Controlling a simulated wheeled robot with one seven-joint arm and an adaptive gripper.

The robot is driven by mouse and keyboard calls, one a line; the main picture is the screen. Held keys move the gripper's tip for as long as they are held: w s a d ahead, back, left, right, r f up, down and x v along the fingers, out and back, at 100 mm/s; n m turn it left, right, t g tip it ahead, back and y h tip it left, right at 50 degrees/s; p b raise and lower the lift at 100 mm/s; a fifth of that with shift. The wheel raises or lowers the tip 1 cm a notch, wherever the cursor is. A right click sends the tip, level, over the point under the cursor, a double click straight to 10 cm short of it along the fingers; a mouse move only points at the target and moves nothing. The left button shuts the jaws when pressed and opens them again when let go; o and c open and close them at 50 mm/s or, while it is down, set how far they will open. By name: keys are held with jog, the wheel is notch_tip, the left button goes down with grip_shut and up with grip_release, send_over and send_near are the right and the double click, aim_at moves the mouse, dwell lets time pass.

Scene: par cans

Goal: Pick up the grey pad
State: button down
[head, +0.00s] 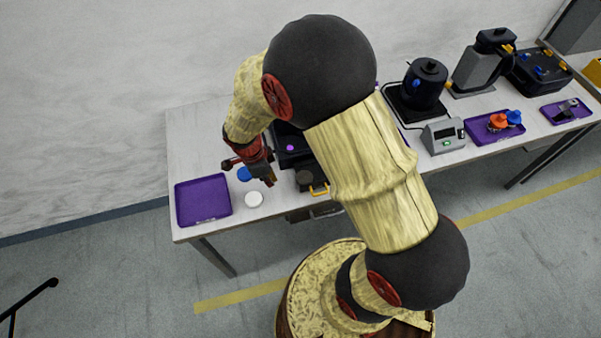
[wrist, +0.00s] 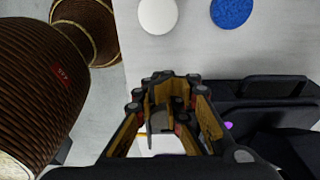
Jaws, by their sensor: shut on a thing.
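My gripper (head: 262,176) is above the left part of the table, beside the white disc and the blue disc. In the wrist view my gripper (wrist: 168,88) has its fingers drawn in around a small grey piece, which I take to be the grey pad (wrist: 159,121). The fingers hide much of it, and I cannot make it out in the head view. The white disc (head: 254,199) lies on the table near the front edge, and the blue disc (head: 244,174) lies behind it. Both show apart from the fingers in the wrist view.
An empty purple tray (head: 203,201) lies at the table's left end. A dark machine with a yellow handle (head: 319,188) stands right of my gripper. Further right are a kettle (head: 425,84), a grey box with a display (head: 444,135) and a purple tray with coloured parts (head: 482,133).

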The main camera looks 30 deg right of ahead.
aim_at(302, 179)
jog(key=s+d, duration=0.1)
jog(key=d, duration=0.2)
jog(key=s+d, duration=0.1)
jog(key=d, duration=0.3)
jog(key=s+d, duration=0.1)
jog(key=d, duration=0.3)
jog(key=shift+b, duration=0.4)
jog(key=shift+s+d+f+b, duration=0.1)
jog(key=shift+d+f+b, duration=0.3)
jog(key=shift+f, duration=0.3)
jog(key=shift+a+f+b, duration=0.1)
jog(key=shift+b, duration=0.2)
jog(key=shift+a, duration=0.1)
jog(key=shift+w+a, duration=0.25)
jog(key=shift+a, duration=0.6)
jog(key=shift+d, duration=0.1)
jog(key=shift+r, duration=0.75)
jog(key=shift+w+d, duration=0.1)
jog(key=shift+d, duration=0.05)
